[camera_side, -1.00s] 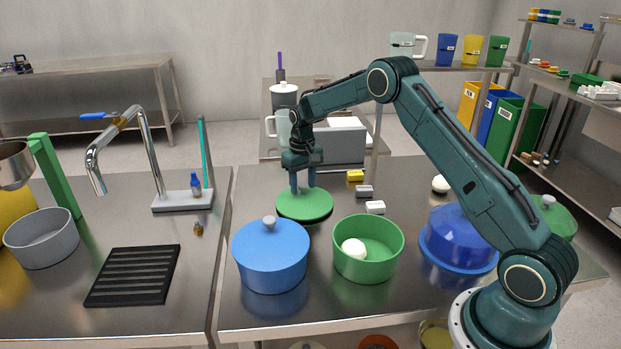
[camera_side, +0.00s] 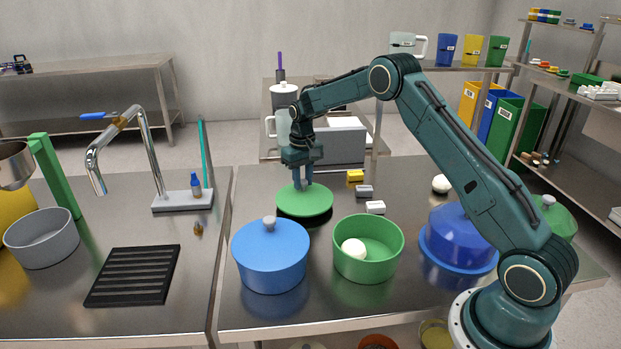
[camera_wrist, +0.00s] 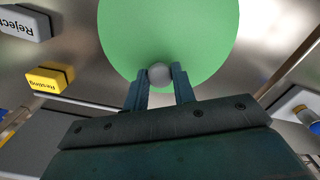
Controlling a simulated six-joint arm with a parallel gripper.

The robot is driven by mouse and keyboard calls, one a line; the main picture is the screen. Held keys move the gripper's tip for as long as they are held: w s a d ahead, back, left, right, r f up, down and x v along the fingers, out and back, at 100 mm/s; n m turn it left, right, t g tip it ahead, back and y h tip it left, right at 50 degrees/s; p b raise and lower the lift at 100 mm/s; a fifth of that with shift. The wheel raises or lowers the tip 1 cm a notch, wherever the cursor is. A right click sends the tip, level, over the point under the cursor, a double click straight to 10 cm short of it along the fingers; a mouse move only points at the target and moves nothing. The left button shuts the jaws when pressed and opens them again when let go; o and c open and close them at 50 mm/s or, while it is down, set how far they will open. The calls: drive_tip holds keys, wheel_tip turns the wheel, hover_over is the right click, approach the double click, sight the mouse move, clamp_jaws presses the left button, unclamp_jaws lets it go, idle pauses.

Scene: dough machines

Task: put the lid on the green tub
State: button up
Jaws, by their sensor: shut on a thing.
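The green lid (camera_side: 304,202) is a flat round disc behind the tubs, with a grey knob (camera_wrist: 160,74) in the wrist view. My gripper (camera_side: 302,184) is above it, its fingers shut on the knob, as the wrist view (camera_wrist: 160,82) also shows. The lid seems level; a dark shadow shows under its front edge, and I cannot tell whether it touches the table. The green tub (camera_side: 368,258) stands open in front and to the right of the lid. A white ball (camera_side: 353,248) lies inside it.
A blue lidded pot (camera_side: 270,262) stands left of the green tub. A blue dome (camera_side: 459,238) stands right of it. Small blocks in yellow (camera_side: 355,176), grey (camera_side: 364,191) and white (camera_side: 375,208) lie right of the lid. A black rack (camera_side: 134,276) lies on the left table.

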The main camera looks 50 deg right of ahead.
drive_tip(key=shift+r, duration=2.85)
drive_tip(key=shift+s+r, duration=0.1)
drive_tip(key=shift+s+a+r, duration=0.15)
drive_tip(key=shift+s+r, duration=0.2)
drive_tip(key=s+a+r, duration=0.2)
drive_tip(key=s, duration=0.6)
drive_tip(key=s+a+r, duration=0.2)
drive_tip(key=s+a, duration=0.1)
drive_tip(key=s, duration=0.4)
drive_tip(key=s+a+r, duration=0.2)
drive_tip(key=s+r, duration=0.1)
drive_tip(key=s, duration=0.5)
drive_tip(key=shift+s+a, duration=0.3)
drive_tip(key=shift+a, duration=0.1)
drive_tip(key=shift+f, duration=0.25)
drive_tip(key=shift+f, duration=2.85)
drive_tip(key=shift+f, duration=0.95)
